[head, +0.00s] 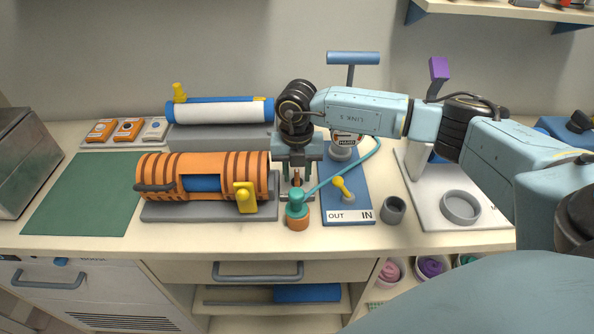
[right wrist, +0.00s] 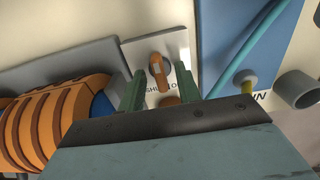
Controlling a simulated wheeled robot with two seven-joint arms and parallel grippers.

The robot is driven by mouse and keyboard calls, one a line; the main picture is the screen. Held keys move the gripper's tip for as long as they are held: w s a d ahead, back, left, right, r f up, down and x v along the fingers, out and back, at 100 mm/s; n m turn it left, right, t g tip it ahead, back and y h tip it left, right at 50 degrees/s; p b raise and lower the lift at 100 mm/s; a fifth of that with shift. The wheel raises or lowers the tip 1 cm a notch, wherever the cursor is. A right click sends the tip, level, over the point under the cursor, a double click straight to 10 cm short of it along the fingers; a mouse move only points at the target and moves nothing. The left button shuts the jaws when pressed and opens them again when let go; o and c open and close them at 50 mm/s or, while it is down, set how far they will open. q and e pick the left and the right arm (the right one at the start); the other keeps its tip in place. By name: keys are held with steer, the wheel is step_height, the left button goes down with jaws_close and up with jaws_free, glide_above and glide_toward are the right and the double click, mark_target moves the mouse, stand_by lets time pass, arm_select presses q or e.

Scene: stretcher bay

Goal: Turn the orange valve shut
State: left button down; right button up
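The orange valve (head: 296,177) shows small under my right gripper in the head view. In the right wrist view its orange handle (right wrist: 159,73) sits on a pale plate (right wrist: 181,50) with partly hidden lettering that reads "SHU" and "O". The handle runs roughly up and down the picture, between the two words. My right gripper (head: 297,166) points down over the plate. Its two green fingers (right wrist: 161,86) are apart, one on each side of the handle, with nothing gripped. Whether they touch the handle I cannot tell. My left gripper is in neither view.
An orange ribbed cylinder (head: 222,164) with a yellow latch lies left of the valve. A teal-topped fitting (head: 297,209) with a hose stands just in front. A blue board (head: 360,207) marked OUT and IN is on the right, beside a grey cup (head: 393,209).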

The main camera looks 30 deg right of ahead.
steer(key=shift+c, duration=0.6)
jaws_close()
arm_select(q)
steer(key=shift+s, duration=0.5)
